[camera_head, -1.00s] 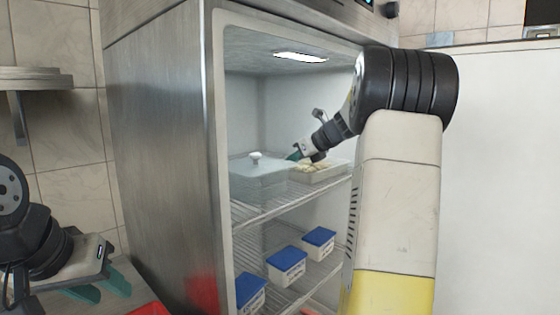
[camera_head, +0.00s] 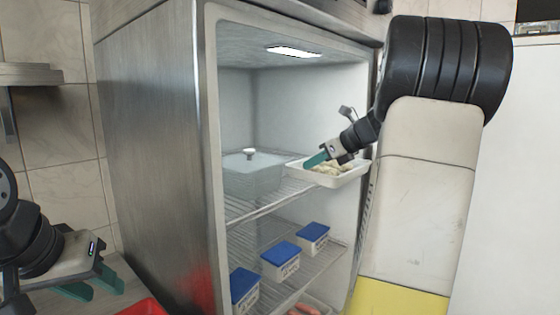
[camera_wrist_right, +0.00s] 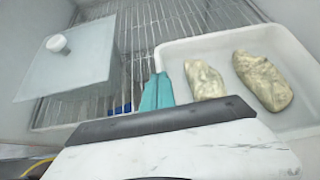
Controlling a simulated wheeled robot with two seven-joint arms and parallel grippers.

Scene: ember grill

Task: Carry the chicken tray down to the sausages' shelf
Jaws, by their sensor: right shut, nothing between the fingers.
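The chicken tray (camera_head: 345,182) is white and shallow, with pale chicken pieces (camera_wrist_right: 262,80) in it. It is at the right of the fridge's upper shelf, near the front; I cannot tell how far it overhangs the shelf edge. My right gripper (camera_head: 315,160) is shut at the tray's left side. In the right wrist view its teal fingers (camera_wrist_right: 157,92) are together beside the tray's left wall, with nothing visible between them. Pinkish sausages (camera_head: 305,310) show on a lower shelf, mostly cut off by the frame. My left gripper (camera_head: 95,282) is open and empty, outside the fridge.
A clear lidded box (camera_head: 255,172) with a white knob stands left of the tray on the upper wire shelf (camera_head: 265,205). Several blue-lidded tubs (camera_head: 281,262) line the shelf below. The steel fridge side (camera_head: 150,150) is at left. A red object (camera_head: 145,307) is at the bottom left.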

